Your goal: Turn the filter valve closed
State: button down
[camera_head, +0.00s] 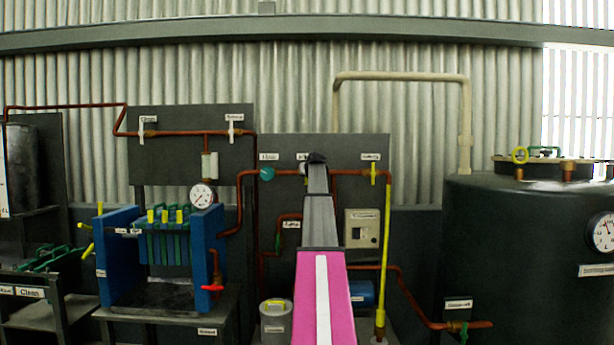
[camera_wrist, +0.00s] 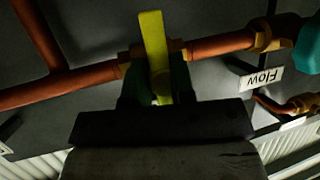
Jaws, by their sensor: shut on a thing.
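A valve with a flat yellow lever (camera_wrist: 152,42) sits on a copper pipe (camera_wrist: 220,43) in the wrist view. The lever stands across the pipe, roughly at a right angle to it. My gripper (camera_wrist: 158,88) is shut on the lever's lower part in that view, with a dark green finger on each side. In the head view my gripper (camera_head: 317,158) is at the upper pipe on the middle panel and hides this valve. A label beside it is partly covered, so I cannot read it.
A teal flow knob (camera_head: 267,173) is left of my gripper, and a yellow safety valve (camera_head: 373,172) is to its right. A blue filter press (camera_head: 117,255) with a gauge (camera_head: 202,195) stands left. A dark tank (camera_head: 500,250) stands right.

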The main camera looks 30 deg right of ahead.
jog(key=c, duration=1.1)
grip_release()
jog(key=shift+w+a+f, duration=0.1)
jog(key=shift+a, duration=0.3)
jog(key=shift+o, duration=0.2)
jog(key=shift+d, duration=0.1)
jog(key=shift+d, duration=0.1)
jog(key=v, duration=1.1)
jog(key=shift+f, duration=0.1)
